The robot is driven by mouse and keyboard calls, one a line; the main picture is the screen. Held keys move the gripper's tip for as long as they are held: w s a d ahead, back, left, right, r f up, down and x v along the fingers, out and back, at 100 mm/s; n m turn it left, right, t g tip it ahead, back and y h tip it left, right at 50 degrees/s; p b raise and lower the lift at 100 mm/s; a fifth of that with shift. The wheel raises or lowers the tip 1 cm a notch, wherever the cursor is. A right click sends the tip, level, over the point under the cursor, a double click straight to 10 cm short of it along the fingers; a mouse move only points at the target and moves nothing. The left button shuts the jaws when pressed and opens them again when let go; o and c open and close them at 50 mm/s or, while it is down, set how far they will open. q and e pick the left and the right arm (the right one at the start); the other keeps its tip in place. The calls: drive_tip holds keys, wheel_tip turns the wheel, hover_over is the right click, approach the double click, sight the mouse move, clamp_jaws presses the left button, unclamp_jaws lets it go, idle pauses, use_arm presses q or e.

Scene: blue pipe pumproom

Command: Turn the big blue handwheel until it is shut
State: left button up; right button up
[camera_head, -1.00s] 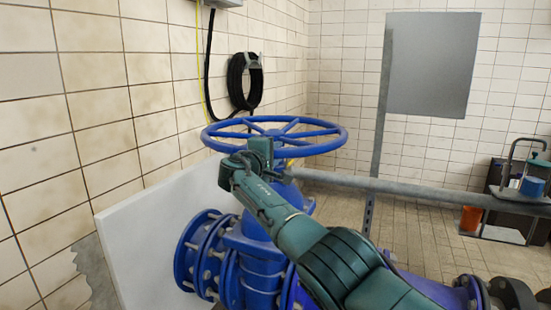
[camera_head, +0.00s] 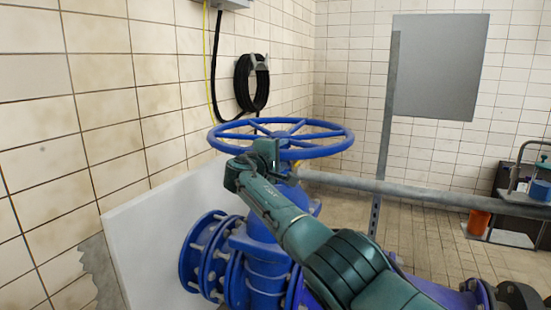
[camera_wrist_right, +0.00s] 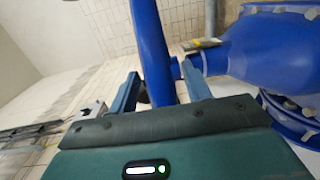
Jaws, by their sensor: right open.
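The big blue handwheel (camera_head: 330,150) lies flat on top of a blue valve (camera_head: 265,268), left of the middle in the head view. My right arm reaches in from the lower right. My right gripper (camera_head: 268,155) is at the near side of the wheel's rim. In the right wrist view my right gripper (camera_wrist_right: 160,90) is open, its two fingers on either side of a blue bar of the handwheel (camera_wrist_right: 148,45). Whether the fingers touch the bar I cannot tell. Part of the near rim is hidden behind the gripper. My left gripper is not in view.
A grey rail (camera_head: 430,192) runs behind the valve to the right, with an upright post (camera_head: 384,120). A white panel (camera_head: 150,240) leans by the tiled wall at left. A black hose coil (camera_head: 243,85) hangs there. Tiled floor is free beyond the rail.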

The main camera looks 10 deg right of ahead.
drive_tip(key=shift+s+a, duration=0.1)
drive_tip(key=p+v, duration=0.1)
drive_tip(key=v, duration=1.1)
drive_tip(key=shift+s+a, duration=0.25)
drive_tip(key=shift+s, duration=0.1)
